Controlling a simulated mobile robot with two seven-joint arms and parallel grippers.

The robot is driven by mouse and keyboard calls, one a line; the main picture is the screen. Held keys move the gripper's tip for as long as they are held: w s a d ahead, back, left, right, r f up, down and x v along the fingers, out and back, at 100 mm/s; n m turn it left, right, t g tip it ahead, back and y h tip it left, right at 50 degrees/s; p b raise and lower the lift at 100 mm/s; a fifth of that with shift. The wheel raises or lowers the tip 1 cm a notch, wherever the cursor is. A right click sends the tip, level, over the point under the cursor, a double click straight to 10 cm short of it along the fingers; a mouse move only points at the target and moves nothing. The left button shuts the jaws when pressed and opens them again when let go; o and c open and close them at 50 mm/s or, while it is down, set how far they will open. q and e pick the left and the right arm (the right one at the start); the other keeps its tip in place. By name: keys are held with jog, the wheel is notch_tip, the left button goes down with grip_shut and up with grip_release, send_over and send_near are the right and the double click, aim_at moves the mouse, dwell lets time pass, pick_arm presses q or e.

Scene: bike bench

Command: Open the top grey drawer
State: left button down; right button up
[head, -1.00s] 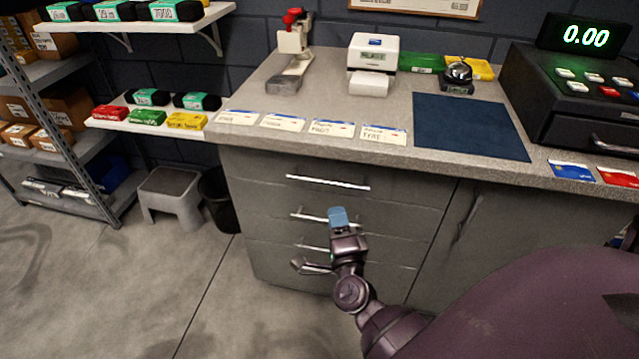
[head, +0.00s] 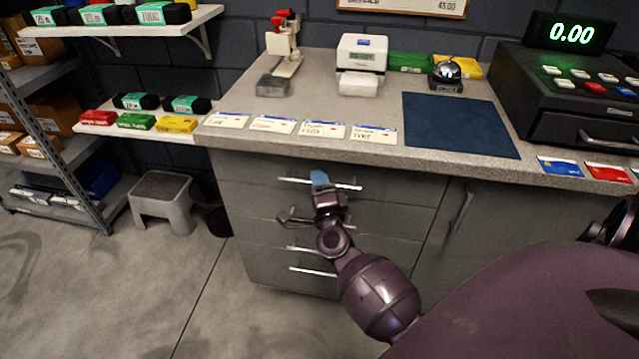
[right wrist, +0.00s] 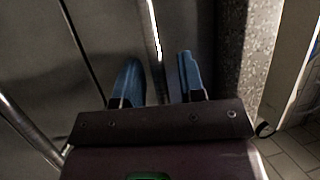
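The grey top drawer (head: 398,192) is the uppermost front under the counter and looks shut. Its silver bar handle (head: 346,187) runs level across it. My right gripper (head: 319,178) is at this handle, its blue fingertips overlapping the bar left of its middle. In the right wrist view, the two blue fingers of my right gripper (right wrist: 158,78) are apart. The bright handle bar (right wrist: 152,35) runs between them, with a gap visible beside it. I cannot tell how deep the bar sits between the fingers. My left gripper is out of view.
Lower drawer handles (head: 313,271) stick out beneath my right arm. The counter edge (head: 390,155) overhangs the drawers and carries several labels. A grey step stool (head: 160,197) and a dark bin stand left of the cabinet. Floor in front is clear.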

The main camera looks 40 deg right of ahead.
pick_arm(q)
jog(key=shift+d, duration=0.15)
pick_arm(e)
grip_shut()
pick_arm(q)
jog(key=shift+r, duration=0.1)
pick_arm(e)
jog(key=shift+s, duration=0.1)
